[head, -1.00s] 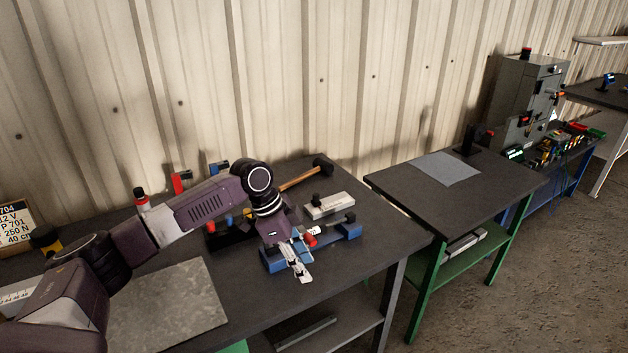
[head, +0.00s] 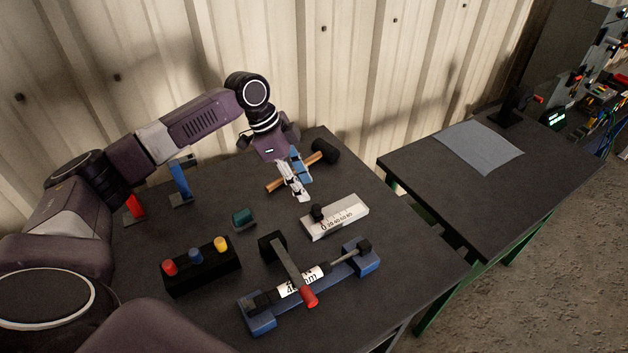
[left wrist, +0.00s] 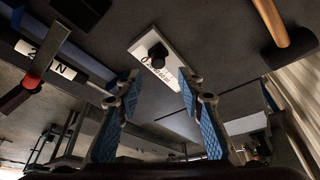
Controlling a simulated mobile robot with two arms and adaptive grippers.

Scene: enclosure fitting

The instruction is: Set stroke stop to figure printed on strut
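A pale scale block (head: 348,215) with a row of printed numbers and a black knob (head: 317,212) lies on the dark table; the knob sits near the scale's left end. A strut with a white printed label (head: 302,281) lies in a blue fixture (head: 262,318); a red-tipped lever (head: 292,270) crosses it and partly covers the print. My left gripper (head: 298,192) is above the table, beyond the block. In the left wrist view its blue-padded fingers (left wrist: 160,88) are apart and empty, with the block (left wrist: 174,68) and knob (left wrist: 157,52) past their tips. My right gripper is out of view.
A hammer (head: 325,151) lies behind the left gripper. A black box (head: 204,271) with red, blue and yellow buttons and a small teal block (head: 243,217) stand left of the fixture. A second table (head: 480,190) with a grey sheet stands to the right.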

